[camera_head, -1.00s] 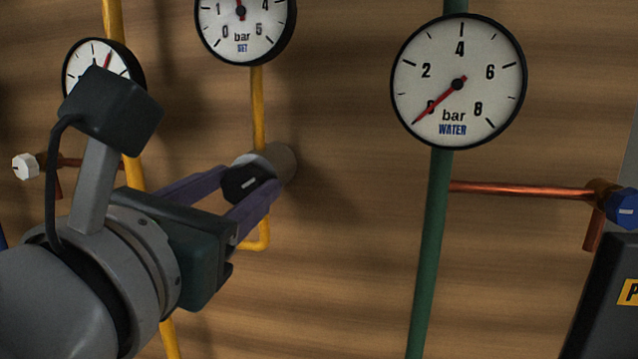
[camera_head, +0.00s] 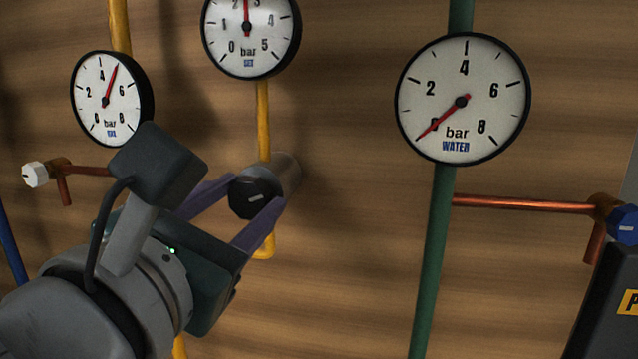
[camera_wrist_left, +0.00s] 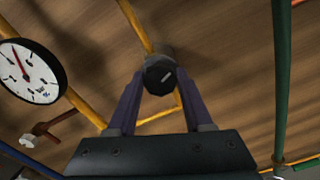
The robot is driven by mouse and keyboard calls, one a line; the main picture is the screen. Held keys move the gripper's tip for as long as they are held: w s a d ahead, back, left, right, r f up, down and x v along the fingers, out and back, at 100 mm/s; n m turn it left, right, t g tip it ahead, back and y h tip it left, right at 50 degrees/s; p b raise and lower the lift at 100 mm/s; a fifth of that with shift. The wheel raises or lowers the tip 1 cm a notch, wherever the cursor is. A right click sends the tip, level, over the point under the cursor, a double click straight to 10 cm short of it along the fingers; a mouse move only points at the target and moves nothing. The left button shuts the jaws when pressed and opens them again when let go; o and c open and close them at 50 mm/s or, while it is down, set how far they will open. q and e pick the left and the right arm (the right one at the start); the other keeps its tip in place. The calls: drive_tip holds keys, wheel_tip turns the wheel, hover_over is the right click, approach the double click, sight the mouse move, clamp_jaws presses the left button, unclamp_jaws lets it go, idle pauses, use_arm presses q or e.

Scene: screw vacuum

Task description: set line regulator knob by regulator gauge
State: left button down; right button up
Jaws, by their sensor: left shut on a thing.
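The regulator knob (camera_head: 252,198) is a dark round cap with a pale mark, on a grey cylindrical body (camera_head: 285,172) on the yellow line. The regulator gauge (camera_head: 250,35), marked bar SET, sits above it; its top is cut off. Its red needle points about straight up, between 2 and 3. My left gripper (camera_head: 238,207) is shut on the knob, with a purple finger on either side. The wrist view shows the knob (camera_wrist_left: 162,76) between the fingertips, its pale mark slanted. My right gripper is not in view.
A second gauge (camera_head: 108,98) on a yellow pipe stands at left, above a white valve knob (camera_head: 35,174). The WATER gauge (camera_head: 462,100) on a green pipe reads about 0. A blue valve knob (camera_head: 622,225) and a dark box (camera_head: 608,300) are at right.

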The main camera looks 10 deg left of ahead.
use_arm(q)
drive_tip(key=m+p, duration=0.3)
drive_tip(key=m, duration=0.1)
drive_tip(key=shift+r, duration=0.15)
drive_tip(key=shift+d+m+p, duration=0.1)
drive_tip(key=shift+m+p, duration=1.15)
drive_tip(key=shift+m, duration=0.35)
drive_tip(key=shift+f, duration=0.2)
drive_tip(key=shift+c, duration=1.5)
unclamp_jaws()
drive_tip(key=s+b, duration=0.3)
drive_tip(key=s, duration=0.7)
drive_tip(key=shift+a+b, duration=0.2)
drive_tip(key=shift+b, duration=0.15)
